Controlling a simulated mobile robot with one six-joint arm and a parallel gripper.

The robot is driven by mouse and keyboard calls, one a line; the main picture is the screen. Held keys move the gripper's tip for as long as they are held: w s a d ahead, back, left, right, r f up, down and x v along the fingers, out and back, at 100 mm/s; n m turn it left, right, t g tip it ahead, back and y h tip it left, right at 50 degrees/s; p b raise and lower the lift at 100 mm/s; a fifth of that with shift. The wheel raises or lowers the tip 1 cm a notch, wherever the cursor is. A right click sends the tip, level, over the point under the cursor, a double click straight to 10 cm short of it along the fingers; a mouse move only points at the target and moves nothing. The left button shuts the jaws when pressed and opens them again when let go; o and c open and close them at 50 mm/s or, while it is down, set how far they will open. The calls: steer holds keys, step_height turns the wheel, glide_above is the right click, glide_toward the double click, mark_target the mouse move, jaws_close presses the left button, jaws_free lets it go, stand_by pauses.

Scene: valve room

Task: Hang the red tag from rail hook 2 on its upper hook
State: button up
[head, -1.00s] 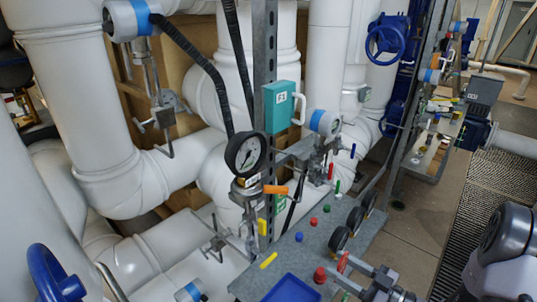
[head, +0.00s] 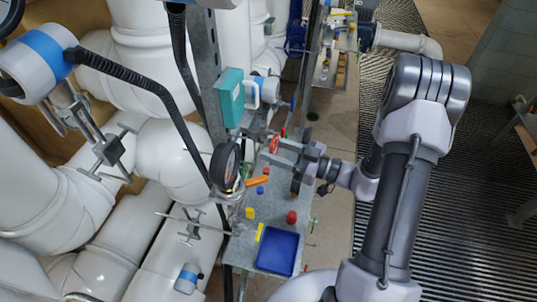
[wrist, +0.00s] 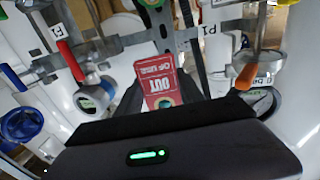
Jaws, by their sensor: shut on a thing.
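The red tag (wrist: 158,82) with white lettering is between the jaws of my gripper (wrist: 160,108) in the wrist view, its printed face toward the camera. In the head view my gripper (head: 288,148) is shut on the red tag (head: 275,144) above the far part of the grey bench, right of the teal box (head: 230,97). A metal rail (wrist: 130,42) crosses behind the tag in the wrist view. I cannot tell which fitting is hook 2 or its upper hook, and contact between tag and rail is not clear.
A black gauge (head: 225,167) and an orange handle (head: 258,181) stand near the bench's left edge. The bench (head: 240,248) bears a blue tray (head: 277,252), a red knob (head: 291,217) and small coloured pieces. Red (wrist: 70,60) and orange handles (wrist: 246,76) flank the tag.

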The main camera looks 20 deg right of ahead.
steer(key=shift+f+b, duration=0.25)
steer(key=shift+b, duration=0.05)
steer(key=shift+s+d, duration=0.2)
steer(key=shift+d, duration=0.05)
steer(key=x, duration=0.1)
steer(key=b+x, duration=0.1)
steer(key=x, duration=0.2)
steer(key=shift+s+a, duration=0.1)
steer(key=shift+a, duration=0.35)
steer(key=shift+r, duration=0.1)
steer(key=shift+w+a+p, duration=0.3)
steer(key=shift+a+p, duration=0.1)
steer(key=shift+p, duration=0.05)
steer(key=shift+a+p, duration=0.15)
steer(key=shift+p, duration=0.15)
steer(key=shift+w+a, duration=0.25)
steer(key=shift+a, duration=0.05)
